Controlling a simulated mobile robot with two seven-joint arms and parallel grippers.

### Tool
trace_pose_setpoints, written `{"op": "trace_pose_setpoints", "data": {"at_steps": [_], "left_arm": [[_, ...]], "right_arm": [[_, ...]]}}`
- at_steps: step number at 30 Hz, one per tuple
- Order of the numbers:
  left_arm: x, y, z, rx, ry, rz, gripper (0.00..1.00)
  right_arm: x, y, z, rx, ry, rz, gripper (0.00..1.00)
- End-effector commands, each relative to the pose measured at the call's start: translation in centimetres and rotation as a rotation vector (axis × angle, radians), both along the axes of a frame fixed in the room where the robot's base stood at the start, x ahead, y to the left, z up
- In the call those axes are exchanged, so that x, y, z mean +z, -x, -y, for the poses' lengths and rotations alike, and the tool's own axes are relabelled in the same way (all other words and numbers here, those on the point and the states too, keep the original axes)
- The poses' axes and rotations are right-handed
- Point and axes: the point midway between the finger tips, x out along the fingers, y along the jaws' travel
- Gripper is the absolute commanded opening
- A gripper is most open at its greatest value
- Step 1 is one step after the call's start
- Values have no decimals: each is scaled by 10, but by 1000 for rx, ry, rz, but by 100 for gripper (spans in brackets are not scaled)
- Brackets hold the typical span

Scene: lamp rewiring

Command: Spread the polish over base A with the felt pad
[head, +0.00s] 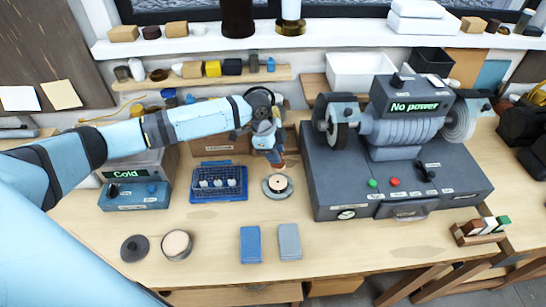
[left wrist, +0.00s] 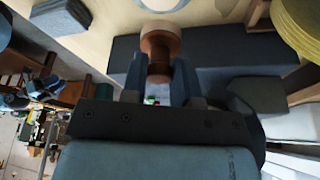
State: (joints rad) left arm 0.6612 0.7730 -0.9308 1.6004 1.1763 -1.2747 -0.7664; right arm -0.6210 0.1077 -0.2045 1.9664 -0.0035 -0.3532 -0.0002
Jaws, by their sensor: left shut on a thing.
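My left gripper (head: 273,152) is shut on the brown, spool-shaped handle of what looks like the felt pad (left wrist: 160,42). In the head view the gripper points down, just behind and above a round grey base with a pale top (head: 278,185). This may be base A; I cannot read a label on it. The base's rim shows at the top of the left wrist view (left wrist: 163,5). The pad's underside is hidden, and I cannot tell whether it touches the base. An open round tin with pale contents (head: 177,245), perhaps the polish, stands at front left. My right gripper is not in view.
The dark lid (head: 134,248) lies beside the tin. A blue tray (head: 219,184) is left of the base, and a grey grinder reading "No power" (head: 405,130) is close on its right. Blue (head: 250,245) and grey (head: 289,242) blocks lie in front. A "Cold" unit (head: 135,193) stands left.

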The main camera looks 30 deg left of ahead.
Motion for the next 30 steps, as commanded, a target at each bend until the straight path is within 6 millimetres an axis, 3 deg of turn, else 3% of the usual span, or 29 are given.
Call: {"op": "trace_pose_setpoints", "data": {"at_steps": [14,30], "left_arm": [[6,1,2,1,0,0,7],[39,34,25,0,1,1,7]], "right_arm": [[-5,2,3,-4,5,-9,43],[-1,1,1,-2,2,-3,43]]}}
